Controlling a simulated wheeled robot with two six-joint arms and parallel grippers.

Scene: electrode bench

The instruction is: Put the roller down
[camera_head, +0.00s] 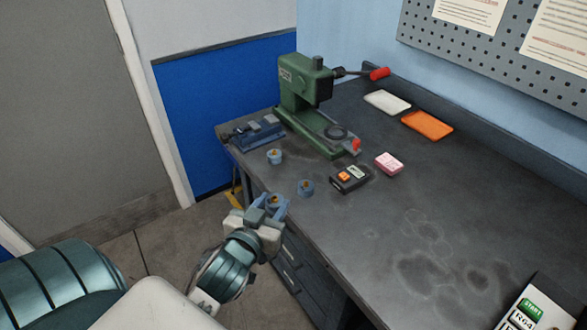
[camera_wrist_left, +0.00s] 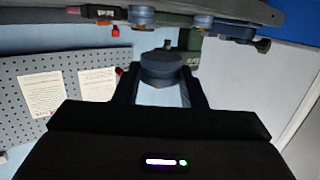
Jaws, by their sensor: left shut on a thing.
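Two similar blue pieces stand on the bench, one close by (camera_head: 306,188) and one farther back (camera_head: 275,157). My right gripper is not in view.
The dark bench (camera_head: 400,225) has a green press (camera_head: 305,95) with a red-knobbed lever at the back. A black box with an orange button (camera_head: 349,179), a pink block (camera_head: 389,163), a white tray (camera_head: 387,102) and an orange tray (camera_head: 427,125) lie rightward.

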